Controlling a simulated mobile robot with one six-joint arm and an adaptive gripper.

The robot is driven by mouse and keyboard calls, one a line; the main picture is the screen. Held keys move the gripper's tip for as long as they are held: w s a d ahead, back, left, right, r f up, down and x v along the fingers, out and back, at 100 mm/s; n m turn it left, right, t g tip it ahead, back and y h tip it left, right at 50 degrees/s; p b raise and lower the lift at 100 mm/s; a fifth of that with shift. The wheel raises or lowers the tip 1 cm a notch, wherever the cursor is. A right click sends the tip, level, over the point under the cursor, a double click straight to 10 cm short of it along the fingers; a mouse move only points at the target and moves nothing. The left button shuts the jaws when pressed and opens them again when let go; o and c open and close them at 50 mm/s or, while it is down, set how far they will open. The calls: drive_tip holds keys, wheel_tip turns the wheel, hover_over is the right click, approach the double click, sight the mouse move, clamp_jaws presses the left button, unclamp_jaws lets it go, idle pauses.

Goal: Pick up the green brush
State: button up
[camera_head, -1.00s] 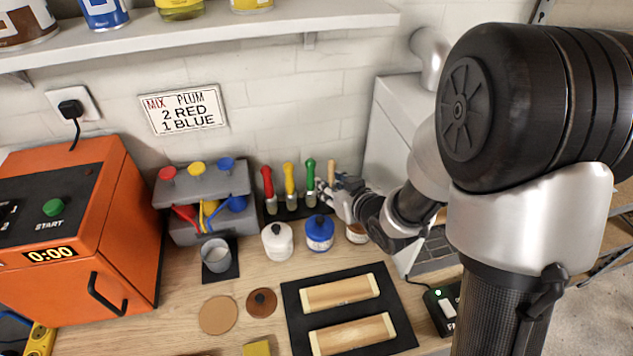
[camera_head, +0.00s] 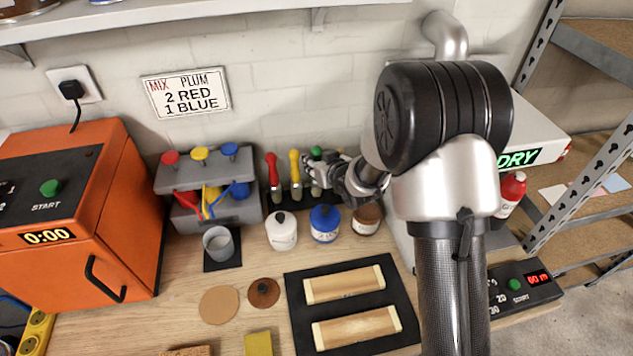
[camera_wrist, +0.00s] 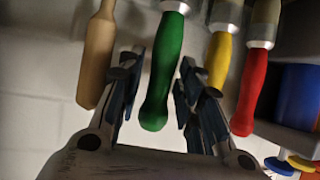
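The green brush (camera_head: 316,152) stands upright at the back of the bench, right of the red brush (camera_head: 272,170) and the yellow brush (camera_head: 295,168). My gripper (camera_head: 318,166) is at its handle and hides part of it. In the wrist view the green handle (camera_wrist: 165,75) lies between the two spread fingers of my gripper (camera_wrist: 157,85), with gaps on both sides. The yellow handle (camera_wrist: 218,60) is close beside the right finger. A bare wooden handle (camera_wrist: 97,55) is close beside the left finger.
White (camera_head: 282,234), blue (camera_head: 324,227) and brown (camera_head: 366,220) jars stand in front of the brushes. A grey dispenser (camera_head: 185,180) is to the left. A black mat (camera_head: 297,310) with two wooden pieces lies in front. The drying unit is right of my arm.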

drive_tip(key=shift+c, duration=0.2)
clamp_jaws()
drive_tip(key=shift+w, duration=0.1)
drive_tip(key=shift+r, duration=0.15)
idle(0.3)
